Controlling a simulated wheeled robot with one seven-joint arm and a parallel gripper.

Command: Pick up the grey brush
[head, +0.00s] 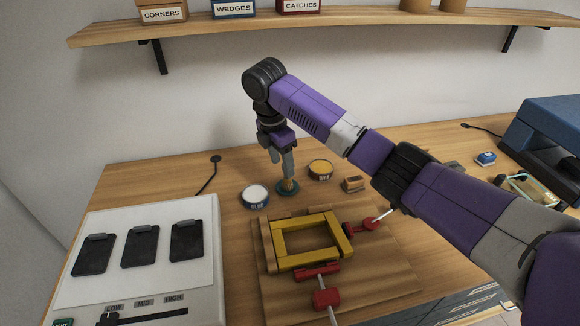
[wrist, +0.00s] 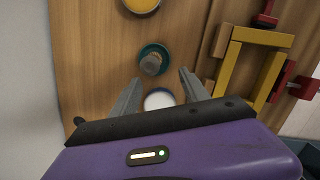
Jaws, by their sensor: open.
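A grey round-topped piece, which looks like the grey brush (wrist: 152,64), stands upright in a teal round dish (wrist: 142,50) in the wrist view. In the head view the teal dish (head: 288,191) sits on the bench behind the wooden board, with a small brownish part showing above it. My gripper (head: 282,168) points down just above and beside it there and partly hides it. In the wrist view my gripper (wrist: 160,76) is open, with nothing between its fingers. The brush lies just beyond the fingertips, slightly left of their middle.
A white-topped tin (head: 255,196) stands left of the dish, and a yellow-topped tin (head: 320,169) stands right behind it. In front lies a wooden board (head: 380,272) with a yellow frame (head: 280,262) and red clamps (head: 325,299).

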